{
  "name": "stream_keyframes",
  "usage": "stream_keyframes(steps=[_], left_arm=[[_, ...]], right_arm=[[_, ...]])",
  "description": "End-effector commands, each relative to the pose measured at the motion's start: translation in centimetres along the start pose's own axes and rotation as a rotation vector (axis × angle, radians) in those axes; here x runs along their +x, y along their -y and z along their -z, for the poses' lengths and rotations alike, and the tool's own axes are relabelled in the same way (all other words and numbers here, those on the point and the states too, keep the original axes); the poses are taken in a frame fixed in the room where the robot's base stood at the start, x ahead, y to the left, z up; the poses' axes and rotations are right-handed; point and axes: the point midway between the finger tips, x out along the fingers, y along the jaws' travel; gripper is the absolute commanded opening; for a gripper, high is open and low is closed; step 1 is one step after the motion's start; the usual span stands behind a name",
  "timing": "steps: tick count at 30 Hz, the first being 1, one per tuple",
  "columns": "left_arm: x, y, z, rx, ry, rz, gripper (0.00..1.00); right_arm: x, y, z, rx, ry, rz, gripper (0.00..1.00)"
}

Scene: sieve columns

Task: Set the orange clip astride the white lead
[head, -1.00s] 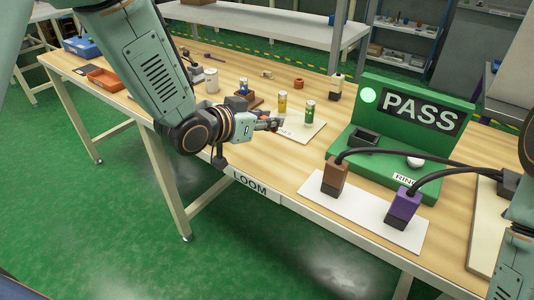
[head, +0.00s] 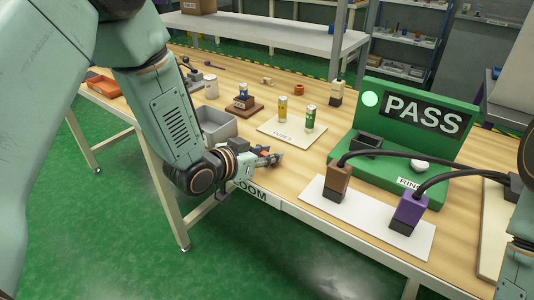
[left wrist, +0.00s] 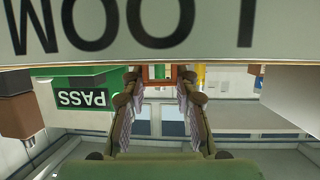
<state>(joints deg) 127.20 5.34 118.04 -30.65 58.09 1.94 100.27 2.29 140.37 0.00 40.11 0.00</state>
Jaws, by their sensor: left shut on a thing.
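My left gripper (head: 274,160) is over the bench's front edge, just above the LOOM label (head: 254,192). In the left wrist view its two fingers (left wrist: 160,85) are closed on a small orange piece, which looks like the orange clip (left wrist: 158,70), at the fingertips. In the head view the clip is too small to make out clearly. I cannot make out the white lead in either view. My right gripper is out of view; only part of my right arm shows at the right edge.
The green PASS fixture (head: 390,170) stands to the right. A brown plug (head: 337,182) and a purple plug (head: 407,211) with black leads stand on a white plate (head: 370,224). A fuse mat (head: 290,131) and grey bin (head: 219,124) lie behind the gripper.

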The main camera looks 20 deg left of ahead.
Motion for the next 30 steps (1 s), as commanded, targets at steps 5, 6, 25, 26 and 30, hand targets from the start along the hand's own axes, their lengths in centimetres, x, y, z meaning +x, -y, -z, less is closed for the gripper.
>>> stream_keyframes(steps=[5,6,25,26,30], left_arm=[[0.1,0.0,-0.2,0.0,0.0,0.0,0.35],[0.1,0.0,-0.2,0.0,0.0,0.0,0.39],[-1.1,0.1,0.0,-0.005,0.001,0.002,0.51],[-1.7,0.1,0.1,-0.007,0.001,0.003,0.51],[-4.5,-0.1,0.4,-0.007,0.0,0.002,0.51]], right_arm=[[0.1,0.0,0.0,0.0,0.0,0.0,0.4],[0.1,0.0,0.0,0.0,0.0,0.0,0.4],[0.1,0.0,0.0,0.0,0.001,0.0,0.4],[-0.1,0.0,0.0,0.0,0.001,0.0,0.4],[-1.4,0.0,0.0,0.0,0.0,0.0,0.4]])
